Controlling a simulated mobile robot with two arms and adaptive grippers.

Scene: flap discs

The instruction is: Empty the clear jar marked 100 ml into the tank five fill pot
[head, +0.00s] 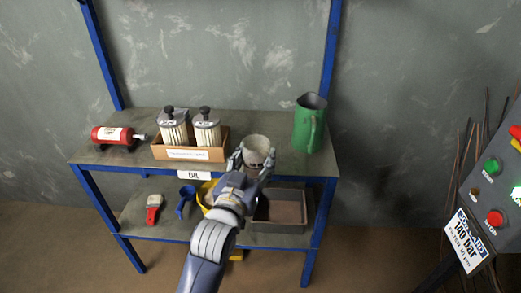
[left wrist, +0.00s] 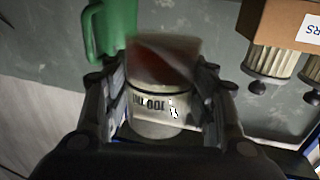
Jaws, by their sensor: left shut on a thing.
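The clear jar (head: 257,151) is at the front edge of the upper shelf in the head view, its round mouth showing. In the left wrist view the jar (left wrist: 160,108) carries the mark 100 ml, and a blurred reddish-brown patch shows at its far end; I cannot tell whether this is its contents. My left gripper (head: 251,165) is shut on the jar, with a finger on each side; the fingers also show in the left wrist view (left wrist: 162,100). I cannot tell whether the jar touches the shelf. I cannot make out a tank five fill pot. My right gripper is out of view.
A green jug (head: 308,124) stands right of the jar on the upper shelf (head: 275,130). A box of filters (head: 190,152) and a red cylinder (head: 113,136) are left. A control panel (head: 491,190) stands far right.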

